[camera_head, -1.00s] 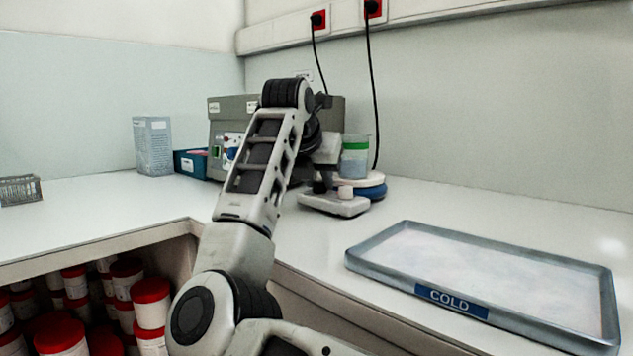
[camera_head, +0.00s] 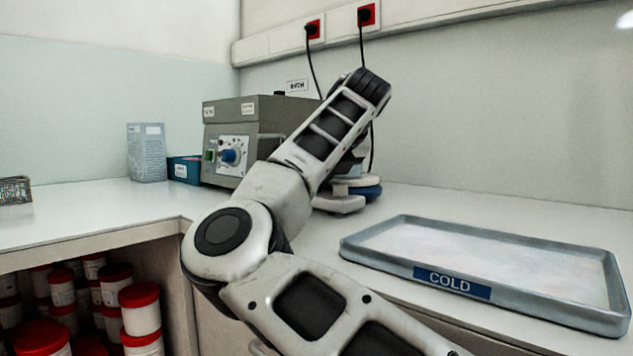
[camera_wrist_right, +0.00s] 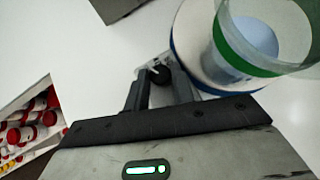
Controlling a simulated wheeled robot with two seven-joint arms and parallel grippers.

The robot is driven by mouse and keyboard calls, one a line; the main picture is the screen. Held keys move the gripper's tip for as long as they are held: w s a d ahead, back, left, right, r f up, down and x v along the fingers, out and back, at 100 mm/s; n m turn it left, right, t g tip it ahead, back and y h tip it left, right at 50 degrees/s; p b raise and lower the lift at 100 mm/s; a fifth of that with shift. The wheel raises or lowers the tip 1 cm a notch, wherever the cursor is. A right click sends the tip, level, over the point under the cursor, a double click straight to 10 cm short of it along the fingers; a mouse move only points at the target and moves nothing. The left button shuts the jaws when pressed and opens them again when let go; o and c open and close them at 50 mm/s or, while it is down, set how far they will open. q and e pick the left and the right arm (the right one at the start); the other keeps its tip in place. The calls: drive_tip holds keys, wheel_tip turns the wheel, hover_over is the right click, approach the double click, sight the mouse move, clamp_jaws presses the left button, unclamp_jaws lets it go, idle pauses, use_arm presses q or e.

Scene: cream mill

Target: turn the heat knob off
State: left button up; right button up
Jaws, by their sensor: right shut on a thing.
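A white hotplate unit (camera_head: 340,203) with a round blue-rimmed plate (camera_head: 369,191) stands on the counter, mostly hidden behind my right arm in the head view. In the right wrist view, my right gripper (camera_wrist_right: 158,82) is shut on a black knob (camera_wrist_right: 158,71) at the front of this unit. No marking on the knob is legible. A clear beaker with a green band (camera_wrist_right: 255,50) stands on the plate beside the gripper. In the head view my right gripper is hidden behind its own arm. My left gripper is in neither view.
A grey box with a blue dial (camera_head: 228,156) stands behind on the left, near a blue bin (camera_head: 184,169) and a carton (camera_head: 147,153). A tray marked COLD (camera_head: 452,281) lies at right. Red-lidded jars (camera_head: 140,308) fill the space below the counter.

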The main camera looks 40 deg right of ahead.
drive_tip(key=shift+n+y, duration=0.4)
drive_tip(key=shift+n, duration=0.1)
drive_tip(key=o, duration=1)
drive_tip(key=shift+s+d+r, duration=0.1)
drive_tip(key=shift+r, duration=0.05)
drive_tip(key=shift+r, duration=0.1)
